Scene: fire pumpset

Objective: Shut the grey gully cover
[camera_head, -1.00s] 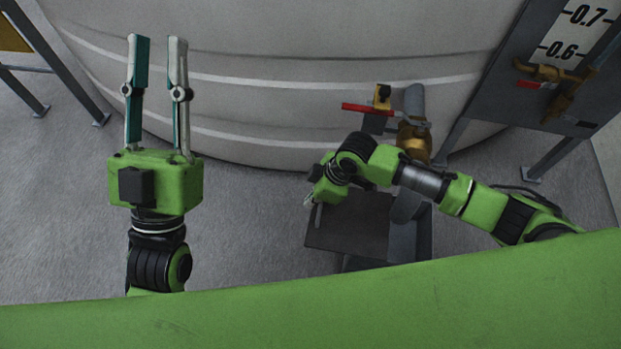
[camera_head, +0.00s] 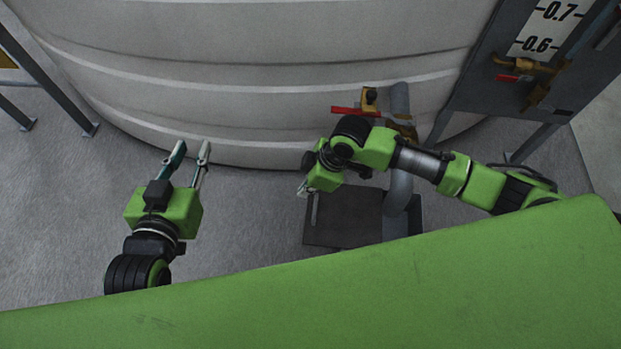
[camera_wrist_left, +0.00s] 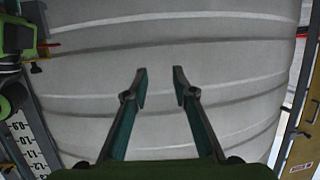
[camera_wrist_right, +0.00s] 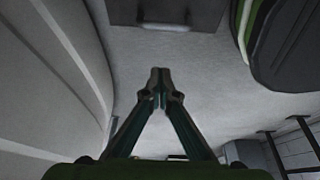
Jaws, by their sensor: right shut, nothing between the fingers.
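The grey gully cover (camera_head: 345,217) is a dark flat plate at the foot of the tank, below the outlet pipe, with a thin light bar near its left edge. Its dark plate and pale bar also show at the top of the right wrist view (camera_wrist_right: 195,12). I cannot tell its exact tilt. My right gripper (camera_head: 303,190) is at the cover's upper left corner, partly hidden by its own wrist; in its wrist view the fingers (camera_wrist_right: 160,75) are shut and empty, apart from the plate. My left gripper (camera_head: 193,145) is open and empty, left of the cover, before the tank.
The big pale tank (camera_head: 250,80) curves across the back. A grey outlet pipe (camera_head: 399,180) comes down beside the cover, with a red-handled valve (camera_head: 357,111) above. A level-gauge panel (camera_head: 535,40) on legs stands right. Bare floor (camera_head: 60,230) lies left.

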